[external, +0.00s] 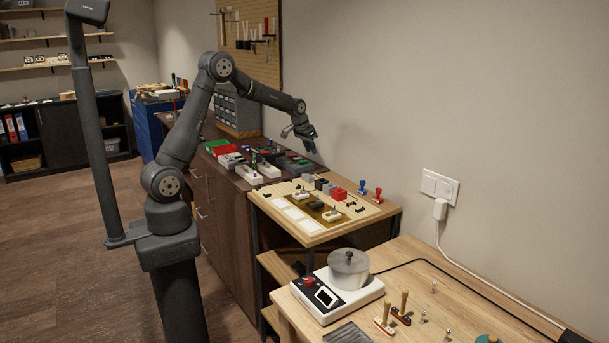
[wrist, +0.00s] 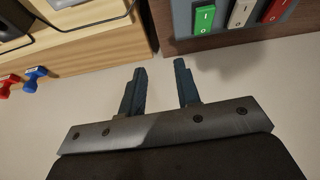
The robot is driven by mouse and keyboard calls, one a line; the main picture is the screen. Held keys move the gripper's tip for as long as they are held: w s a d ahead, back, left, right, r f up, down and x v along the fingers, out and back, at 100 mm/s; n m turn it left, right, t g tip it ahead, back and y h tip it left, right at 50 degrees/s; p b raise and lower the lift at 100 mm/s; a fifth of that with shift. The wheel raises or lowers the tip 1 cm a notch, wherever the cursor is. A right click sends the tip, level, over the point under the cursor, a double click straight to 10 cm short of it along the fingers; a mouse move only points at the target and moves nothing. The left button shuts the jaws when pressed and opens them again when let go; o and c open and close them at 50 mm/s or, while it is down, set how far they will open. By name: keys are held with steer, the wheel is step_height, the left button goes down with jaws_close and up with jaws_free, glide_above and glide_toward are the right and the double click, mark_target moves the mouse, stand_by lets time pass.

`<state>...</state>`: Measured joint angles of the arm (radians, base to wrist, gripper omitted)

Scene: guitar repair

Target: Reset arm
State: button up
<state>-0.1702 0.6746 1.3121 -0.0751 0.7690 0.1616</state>
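Behind the fingers in that view is plain pale wall.
Below my arm, a dark cabinet (external: 226,205) bears trays of parts. A wooden table (external: 312,240) holds a board with small parts and red and blue stamps (external: 370,192). A front bench (external: 440,265) holds a white device with a round pot (external: 348,270).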

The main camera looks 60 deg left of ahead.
steer(key=s+d+m, duration=0.1)
steer(key=s+d, duration=0.1)
steer(key=d, duration=0.6)
steer(key=s+d+f+m+h, duration=0.1)
steer(key=s+d+m, duration=0.1)
steer(key=d, duration=0.6)
steer(key=s+d+f+m+h, duration=0.1)
steer(key=s+d+m, duration=0.1)
steer(key=d, duration=0.6)
steer(key=shift+s+d+f, duration=0.1)
steer(key=shift+d+f, duration=0.05)
steer(key=shift+d, duration=0.1)
steer(key=shift+d+m, duration=0.3)
steer(key=shift+d, duration=0.2)
steer(key=shift+o, duration=0.5)
